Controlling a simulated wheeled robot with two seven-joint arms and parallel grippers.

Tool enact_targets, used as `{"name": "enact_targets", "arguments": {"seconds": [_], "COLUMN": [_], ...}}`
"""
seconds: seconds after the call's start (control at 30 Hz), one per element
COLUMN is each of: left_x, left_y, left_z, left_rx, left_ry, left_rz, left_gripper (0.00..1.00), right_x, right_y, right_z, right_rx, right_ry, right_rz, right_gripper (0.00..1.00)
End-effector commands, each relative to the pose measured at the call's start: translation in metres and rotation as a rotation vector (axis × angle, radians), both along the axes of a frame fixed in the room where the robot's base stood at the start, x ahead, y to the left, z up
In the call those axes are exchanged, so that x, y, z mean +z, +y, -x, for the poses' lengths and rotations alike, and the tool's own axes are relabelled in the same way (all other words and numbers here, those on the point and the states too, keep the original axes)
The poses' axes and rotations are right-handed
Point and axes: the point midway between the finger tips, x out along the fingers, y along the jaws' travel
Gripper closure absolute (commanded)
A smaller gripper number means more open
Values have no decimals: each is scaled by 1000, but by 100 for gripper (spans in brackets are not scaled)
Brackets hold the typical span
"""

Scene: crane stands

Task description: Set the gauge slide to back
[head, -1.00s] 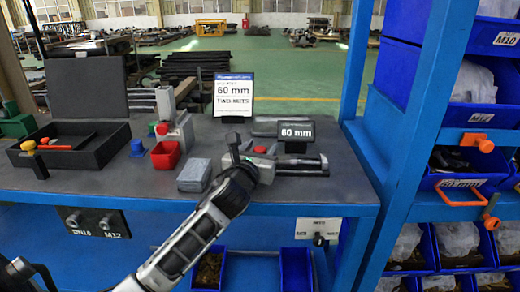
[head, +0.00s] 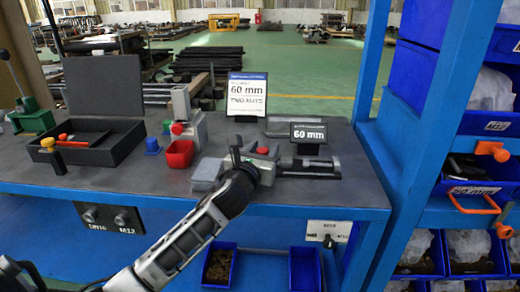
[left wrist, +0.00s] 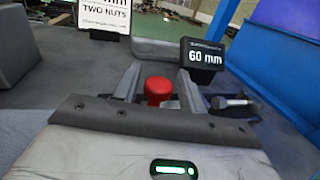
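The gauge (head: 318,166) stands on the bench at centre right, under a small "60 mm" display (head: 309,133). The display also shows in the left wrist view (left wrist: 204,56). A red knob (left wrist: 158,90), apparently on the gauge's slide, sits between my left fingers; it also shows in the head view (head: 262,150). My left gripper (head: 252,158) is at the gauge's left end. Its fingers stand apart, one on each side of the knob, with narrow gaps in the left wrist view (left wrist: 159,88). Contact cannot be made out. The gripper hides part of the slide. My right gripper is not in view.
Left of my gripper are a grey block (head: 206,174), a red bin (head: 180,154) and a grey stand (head: 197,130). A "60 mm two nuts" sign (head: 247,95) stands behind. A blue post (head: 373,60) and shelves with bins (head: 470,205) bound the right.

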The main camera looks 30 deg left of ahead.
Motion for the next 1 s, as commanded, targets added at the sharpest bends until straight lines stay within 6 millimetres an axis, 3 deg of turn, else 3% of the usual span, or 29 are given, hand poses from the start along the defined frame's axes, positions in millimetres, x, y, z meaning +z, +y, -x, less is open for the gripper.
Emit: {"name": "enact_targets", "arguments": {"seconds": [0.33, 0.47, 1.0], "left_x": [0, -1, -1], "left_y": [1, -1, -26], "left_z": [2, 14, 131], "left_rx": [3, 2, 1], "left_ry": [1, 1, 3], "left_rz": [-1, -1, 0], "left_gripper": [51, 51, 51], "right_x": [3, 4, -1], "right_y": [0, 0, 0], "right_z": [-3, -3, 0], "right_rx": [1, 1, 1], "right_ry": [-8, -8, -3], "right_rz": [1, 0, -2], "right_gripper": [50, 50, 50]}}
